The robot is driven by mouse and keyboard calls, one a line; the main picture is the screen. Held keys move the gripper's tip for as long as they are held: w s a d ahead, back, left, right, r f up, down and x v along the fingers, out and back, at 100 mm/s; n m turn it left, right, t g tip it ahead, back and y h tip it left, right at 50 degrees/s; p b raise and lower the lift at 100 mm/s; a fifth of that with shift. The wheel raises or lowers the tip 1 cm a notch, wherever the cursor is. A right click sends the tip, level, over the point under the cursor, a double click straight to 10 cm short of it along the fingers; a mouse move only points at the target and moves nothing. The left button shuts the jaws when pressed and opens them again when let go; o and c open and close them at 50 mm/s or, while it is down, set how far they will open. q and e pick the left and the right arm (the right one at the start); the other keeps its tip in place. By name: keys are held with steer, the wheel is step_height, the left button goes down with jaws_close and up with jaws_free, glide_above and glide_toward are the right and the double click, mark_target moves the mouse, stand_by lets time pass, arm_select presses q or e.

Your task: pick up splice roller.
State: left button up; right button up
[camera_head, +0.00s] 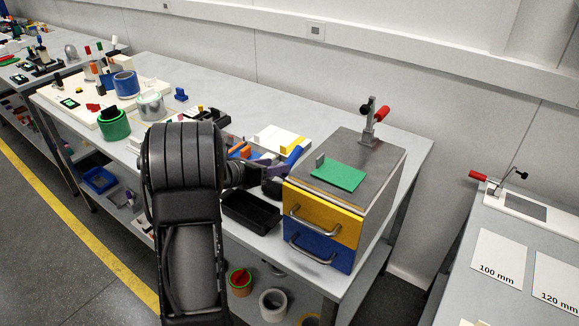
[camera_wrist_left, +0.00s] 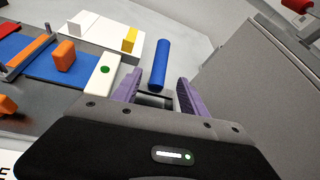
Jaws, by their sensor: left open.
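A blue cylinder (camera_wrist_left: 161,63), which looks like the splice roller, shows in the left wrist view just beyond my left gripper. Its near end appears between the two purple fingertips, with gaps on both sides. In the head view a blue piece (camera_head: 294,154) shows beside the drawer cabinet, just past the gripper. My left gripper (camera_head: 268,169) is open and empty; it also shows in the left wrist view (camera_wrist_left: 159,80). My arm hides part of the table here. My right gripper is not seen.
The drawer cabinet (camera_head: 374,174), with yellow and blue drawers, stands close right of the gripper. A white block with a yellow piece (camera_head: 290,144) lies behind. A black tray (camera_head: 250,212) sits in front. A white bar with a green dot (camera_wrist_left: 103,76) lies left of the fingers.

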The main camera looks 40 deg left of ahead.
mark_target(290, 163)
arm_select(q)
steer(key=shift+x, duration=1.35)
steer(key=shift+p, duration=0.3)
steer(key=shift+w+f, duration=0.2)
steer(key=shift+w, duration=0.15)
steer(key=p+x, duration=0.1)
steer(key=x, duration=0.2)
steer(key=shift+w+f+p, duration=0.1)
steer(key=shift+w+p, duration=0.15)
steer(key=shift+p, duration=0.05)
steer(key=shift+w+d+f, duration=0.1)
steer(key=shift+w+f, duration=0.1)
steer(key=shift+w, duration=0.2)
steer(key=shift+c, duration=0.3)
jaws_close()
